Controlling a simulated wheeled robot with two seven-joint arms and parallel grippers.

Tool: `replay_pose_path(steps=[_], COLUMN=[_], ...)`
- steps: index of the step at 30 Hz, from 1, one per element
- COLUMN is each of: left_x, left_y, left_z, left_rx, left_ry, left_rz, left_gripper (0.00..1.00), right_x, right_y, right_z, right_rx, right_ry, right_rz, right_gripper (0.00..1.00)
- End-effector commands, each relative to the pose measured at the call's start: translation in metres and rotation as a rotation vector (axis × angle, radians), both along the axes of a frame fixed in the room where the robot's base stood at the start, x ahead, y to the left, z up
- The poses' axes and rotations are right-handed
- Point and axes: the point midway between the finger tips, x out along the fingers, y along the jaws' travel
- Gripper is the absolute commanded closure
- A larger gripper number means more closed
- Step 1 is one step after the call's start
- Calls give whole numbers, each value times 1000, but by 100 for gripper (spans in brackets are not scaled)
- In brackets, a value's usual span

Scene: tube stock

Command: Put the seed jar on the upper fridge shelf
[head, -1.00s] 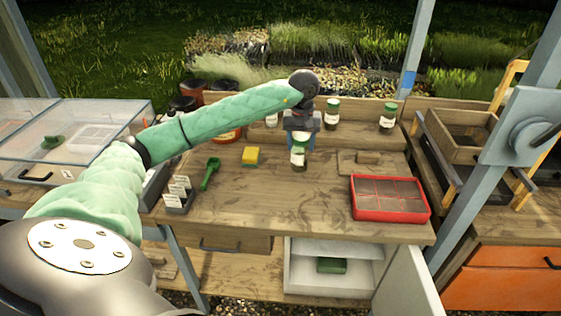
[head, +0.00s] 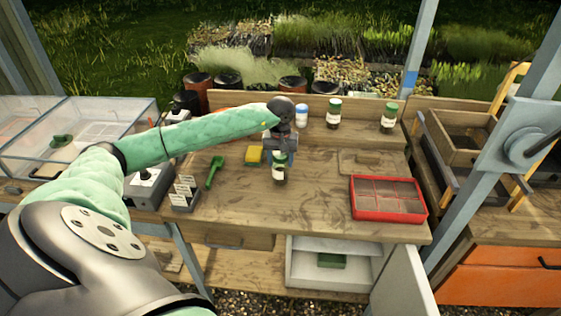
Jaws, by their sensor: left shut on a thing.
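A small jar with a green lid and a pale label (head: 280,172) is held in my left gripper (head: 281,153), upright over the middle of the wooden bench. I cannot tell whether its base touches the bench top. The small white fridge (head: 296,270) stands under the bench front, with its door (head: 408,285) swung open to the right. Its upper shelf (head: 330,247) looks bare where it shows; the bench top hides the space above its back part. A green box (head: 332,261) lies inside, seemingly below that shelf. My right gripper is out of view.
A red tray (head: 391,218) sits at the bench's right.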

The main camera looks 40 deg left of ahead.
Motion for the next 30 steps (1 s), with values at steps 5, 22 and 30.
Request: replay_pose_path(steps=[5,22,30], left_x=[0,0,0], left_y=[0,0,0], left_z=[-13,-21,-21], left_rx=[-1,1,0], left_ry=[1,-1,0], left_rz=[0,0,0], left_gripper=[92,92,26], right_x=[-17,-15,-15], right_y=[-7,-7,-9], right_z=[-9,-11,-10], right_rx=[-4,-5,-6], right_ry=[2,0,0], right_rz=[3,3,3], right_gripper=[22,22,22])
